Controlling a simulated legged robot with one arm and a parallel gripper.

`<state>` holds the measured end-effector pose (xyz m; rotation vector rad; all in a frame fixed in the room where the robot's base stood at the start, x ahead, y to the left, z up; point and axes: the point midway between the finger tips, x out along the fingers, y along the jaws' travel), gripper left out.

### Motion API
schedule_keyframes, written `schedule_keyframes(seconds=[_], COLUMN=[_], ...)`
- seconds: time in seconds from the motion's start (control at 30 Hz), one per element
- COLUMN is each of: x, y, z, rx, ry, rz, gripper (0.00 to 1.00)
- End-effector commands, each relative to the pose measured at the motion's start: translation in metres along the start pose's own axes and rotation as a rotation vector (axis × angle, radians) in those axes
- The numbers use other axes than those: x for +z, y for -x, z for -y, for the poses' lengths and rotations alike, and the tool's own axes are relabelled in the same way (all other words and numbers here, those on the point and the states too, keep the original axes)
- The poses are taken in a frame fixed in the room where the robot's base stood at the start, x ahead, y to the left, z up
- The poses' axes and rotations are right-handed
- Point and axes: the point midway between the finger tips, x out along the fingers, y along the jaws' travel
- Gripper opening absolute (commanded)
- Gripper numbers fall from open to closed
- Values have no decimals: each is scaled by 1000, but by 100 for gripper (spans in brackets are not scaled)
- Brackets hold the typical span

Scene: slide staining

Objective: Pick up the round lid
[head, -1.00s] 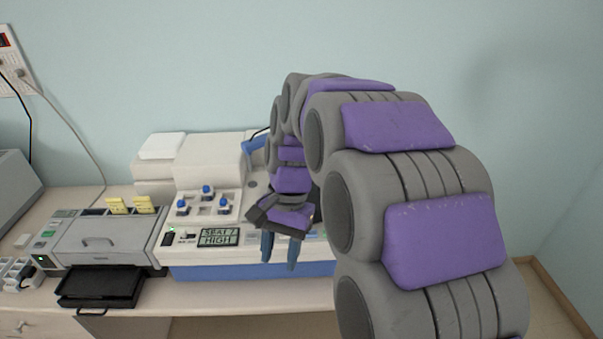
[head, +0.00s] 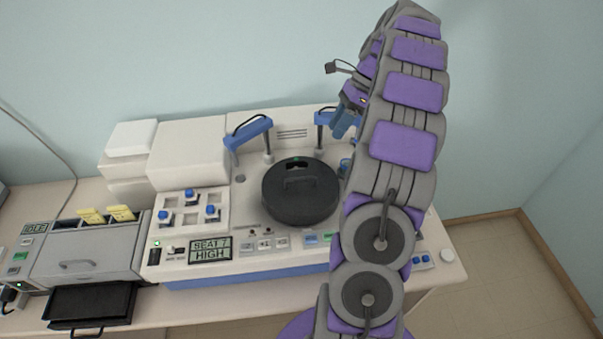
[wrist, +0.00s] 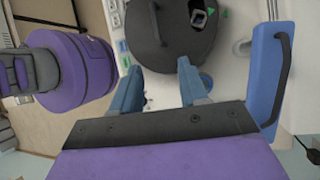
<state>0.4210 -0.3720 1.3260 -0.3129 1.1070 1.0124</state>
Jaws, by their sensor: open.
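The round lid (head: 300,192) is a dark, nearly black disc with a raised bar handle. It sits on top of the white staining machine (head: 243,222), between two blue dispensing arms. In the wrist view the lid (wrist: 172,52) lies just beyond the fingertips, partly cut off at the top edge, with a small opening showing a bluish piece. My gripper (head: 345,122) is behind and right of the lid, raised and apart from it, partly hidden by my arm. In the wrist view my gripper's two blue fingers (wrist: 160,78) are spread and empty.
Blue dispensing arms (head: 248,132) stand behind the lid; one (wrist: 266,75) is close to the right finger in the wrist view. Blue-knobbed controls (head: 190,208) and a display reading "SEAT 7 HIGH" (head: 210,249) are left. A grey device with a black tray (head: 90,304) stands far left.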

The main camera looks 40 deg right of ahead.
Motion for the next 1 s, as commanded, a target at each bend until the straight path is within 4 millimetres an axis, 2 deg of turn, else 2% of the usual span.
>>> schedule_keyframes(seconds=[0.5, 0.67, 1.0], x=[-16, -11, -2], y=[-40, -57, -104], z=[15, 10, 4], rx=[5, 12, 5], ry=[-5, -6, -6], rz=[11, 11, 4], gripper=[44, 44, 44])
